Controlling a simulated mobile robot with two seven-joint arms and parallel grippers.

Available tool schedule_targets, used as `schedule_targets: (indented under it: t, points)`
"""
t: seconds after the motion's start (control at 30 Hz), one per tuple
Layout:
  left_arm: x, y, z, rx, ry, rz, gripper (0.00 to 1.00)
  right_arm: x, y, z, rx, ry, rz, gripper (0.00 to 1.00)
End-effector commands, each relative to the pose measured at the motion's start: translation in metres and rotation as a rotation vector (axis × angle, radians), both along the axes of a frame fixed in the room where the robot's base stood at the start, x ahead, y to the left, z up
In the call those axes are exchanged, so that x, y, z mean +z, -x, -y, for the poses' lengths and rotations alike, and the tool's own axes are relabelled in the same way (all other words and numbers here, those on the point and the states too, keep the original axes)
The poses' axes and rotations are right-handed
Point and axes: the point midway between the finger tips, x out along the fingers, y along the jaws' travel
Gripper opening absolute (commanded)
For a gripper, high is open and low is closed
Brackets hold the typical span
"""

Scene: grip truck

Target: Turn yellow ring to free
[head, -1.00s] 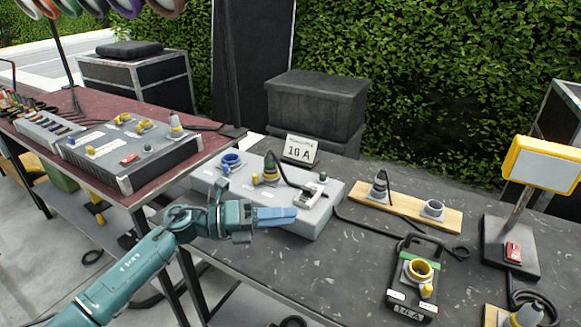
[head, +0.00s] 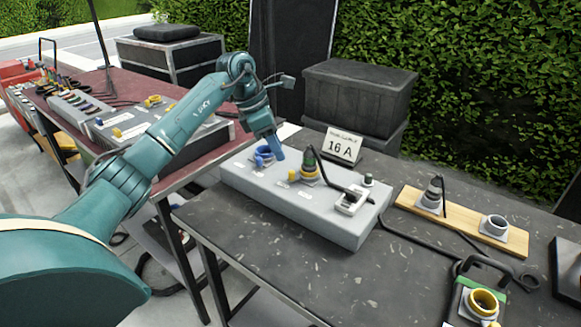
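A grey box (head: 322,218) on the dark table carries a blue socket (head: 264,155) at its left and a dark plug (head: 309,158) seated in a socket with a yellow ring (head: 304,173) around its base. Another yellow ring (head: 483,299) sits on a socket of a green and black unit at the lower right. My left gripper (head: 279,155) points down over the grey box, between the blue socket and the plug, apart from the yellow ring. Its blue fingers overlap from this angle, so their opening is hidden. My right gripper is out of view.
A black cable runs from the plug to a grey clamp (head: 351,201) on the box. A "16 A" sign (head: 342,146) stands behind. A wooden board (head: 462,222) with two sockets lies right. The table's front is clear.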

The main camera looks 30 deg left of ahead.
Motion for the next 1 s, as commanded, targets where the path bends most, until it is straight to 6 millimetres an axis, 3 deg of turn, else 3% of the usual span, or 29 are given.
schedule_targets:
  t: [0.2, 0.4, 0.8, 1.0]
  points:
    - [-0.042, -0.012, 0.014, -0.002, 0.004, -0.001, 0.37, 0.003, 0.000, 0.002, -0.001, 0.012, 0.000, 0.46]
    - [-0.064, -0.018, 0.021, -0.002, 0.003, 0.001, 0.37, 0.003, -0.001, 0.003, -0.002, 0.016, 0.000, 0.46]
    - [-0.071, -0.020, 0.022, -0.001, 0.002, 0.002, 0.37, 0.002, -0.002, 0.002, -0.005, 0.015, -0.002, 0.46]
    - [-0.071, -0.020, 0.022, -0.001, 0.002, 0.002, 0.21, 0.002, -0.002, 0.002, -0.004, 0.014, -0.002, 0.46]
